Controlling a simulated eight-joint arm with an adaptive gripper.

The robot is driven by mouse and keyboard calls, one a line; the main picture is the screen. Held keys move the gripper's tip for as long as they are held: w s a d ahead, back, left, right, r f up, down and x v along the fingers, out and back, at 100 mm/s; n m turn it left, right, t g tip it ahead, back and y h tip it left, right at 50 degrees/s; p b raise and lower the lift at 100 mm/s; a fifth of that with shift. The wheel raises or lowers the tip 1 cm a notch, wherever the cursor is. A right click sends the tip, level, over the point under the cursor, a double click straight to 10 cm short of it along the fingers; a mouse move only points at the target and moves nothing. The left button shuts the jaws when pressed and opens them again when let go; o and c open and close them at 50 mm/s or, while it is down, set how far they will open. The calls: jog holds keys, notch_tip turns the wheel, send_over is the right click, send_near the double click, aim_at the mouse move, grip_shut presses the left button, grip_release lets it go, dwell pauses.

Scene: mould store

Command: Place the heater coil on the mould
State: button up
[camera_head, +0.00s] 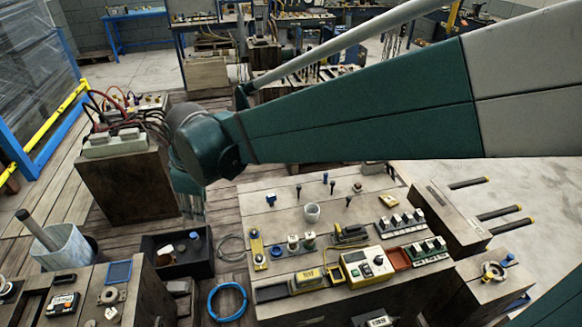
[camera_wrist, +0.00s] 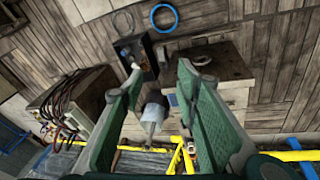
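My gripper (camera_wrist: 159,72) shows in the wrist view with its two green fingers spread wide and nothing between the tips. In the head view its end hangs below the arm's joint, mostly hidden. I cannot tell for sure which thing is the heater coil. A bright blue ring-shaped coil (camera_head: 227,302) lies on the plank floor beside the central bench; it also shows in the wrist view (camera_wrist: 163,17), beyond the fingertips. A thin grey loop (camera_head: 230,249) lies near it. No thing is clearly the mould; round metal fittings sit on the left bench (camera_head: 109,295) and right block (camera_head: 493,271).
The central bench (camera_head: 285,208) carries a white cup, a yellow meter (camera_head: 367,266) and several small parts. A black bin (camera_head: 177,254) and a pale bucket with a rod (camera_head: 62,246) stand left. A box with cables (camera_head: 125,180) stands behind. Yellow-blue rails edge the left.

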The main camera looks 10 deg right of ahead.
jog(key=s+d+r+m+t, duration=0.1)
jog(key=s+d+m, duration=0.4)
jog(key=d, duration=0.5)
jog(key=s+d+r+m+t+h, duration=0.1)
jog(key=s+d+m, duration=0.3)
jog(key=d, duration=0.7)
jog(key=s+d+r+m+t, duration=0.1)
jog(key=s+d+m, duration=0.4)
jog(key=d, duration=0.6)
jog(key=shift+s+m+t+h, duration=0.3)
jog(key=shift+s+t, duration=0.4)
jog(key=shift+s, duration=0.4)
